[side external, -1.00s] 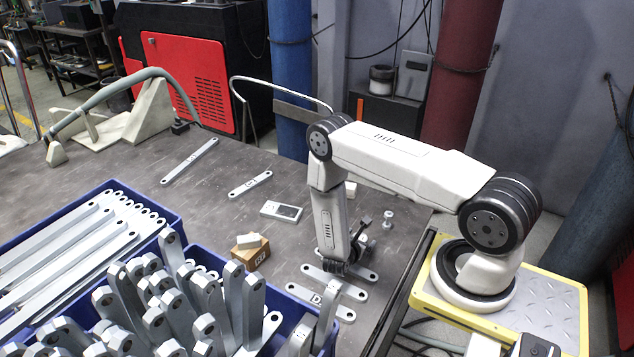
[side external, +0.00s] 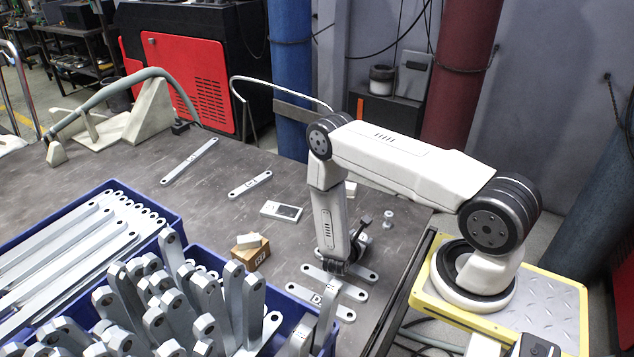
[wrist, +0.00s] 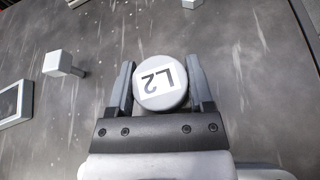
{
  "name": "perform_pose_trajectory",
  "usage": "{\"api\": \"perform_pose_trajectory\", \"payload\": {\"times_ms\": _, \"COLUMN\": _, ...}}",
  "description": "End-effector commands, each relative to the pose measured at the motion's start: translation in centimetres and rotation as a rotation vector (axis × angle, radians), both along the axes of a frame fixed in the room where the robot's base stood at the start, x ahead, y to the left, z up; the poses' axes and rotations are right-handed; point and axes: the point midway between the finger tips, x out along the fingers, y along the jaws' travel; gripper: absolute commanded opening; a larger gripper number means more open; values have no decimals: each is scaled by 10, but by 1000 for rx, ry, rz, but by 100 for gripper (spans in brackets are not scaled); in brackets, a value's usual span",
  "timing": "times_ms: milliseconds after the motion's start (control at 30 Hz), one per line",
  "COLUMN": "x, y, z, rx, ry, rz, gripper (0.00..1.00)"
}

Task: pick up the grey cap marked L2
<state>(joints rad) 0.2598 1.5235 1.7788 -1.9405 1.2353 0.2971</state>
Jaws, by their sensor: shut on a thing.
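The grey cap marked L2 (wrist: 160,84) sits between the two fingers of my gripper (wrist: 161,88) in the wrist view. Its round top with the white label faces the camera, and the label reads upside down. My gripper is shut on the cap, one finger on each side. In the side view my gripper (side external: 333,268) is low over the table, near flat grey brackets. The cap cannot be made out there, and whether it touches the table is hidden.
Flat brackets (side external: 326,299) lie just below my gripper in the side view. A cardboard box (side external: 251,258), a small meter (side external: 281,211) and a small bolt-like part (side external: 388,218) stand nearby. Blue crates (side external: 172,219) full of brackets fill the lower left. The table behind is mostly clear.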

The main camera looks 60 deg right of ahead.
Motion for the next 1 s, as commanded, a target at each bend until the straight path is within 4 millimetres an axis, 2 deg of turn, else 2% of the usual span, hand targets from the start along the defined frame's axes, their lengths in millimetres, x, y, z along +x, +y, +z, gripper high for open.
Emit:
{"api": "perform_pose_trajectory", "payload": {"times_ms": 167, "x": 1, "y": 0, "z": 9, "rx": -1, "ry": -1, "rz": 0, "gripper": 2}}
{"api": "perform_pose_trajectory", "payload": {"times_ms": 400, "x": -2, "y": 1, "z": 32, "rx": 0, "ry": 0, "rz": 1, "gripper": 2}}
{"api": "perform_pose_trajectory", "payload": {"times_ms": 867, "x": -45, "y": 27, "z": 92, "rx": 0, "ry": 0, "rz": 3, "gripper": 2}}
{"api": "perform_pose_trajectory", "payload": {"times_ms": 1000, "x": -68, "y": 41, "z": 101, "rx": 1, "ry": 4, "rz": 4, "gripper": 2}}
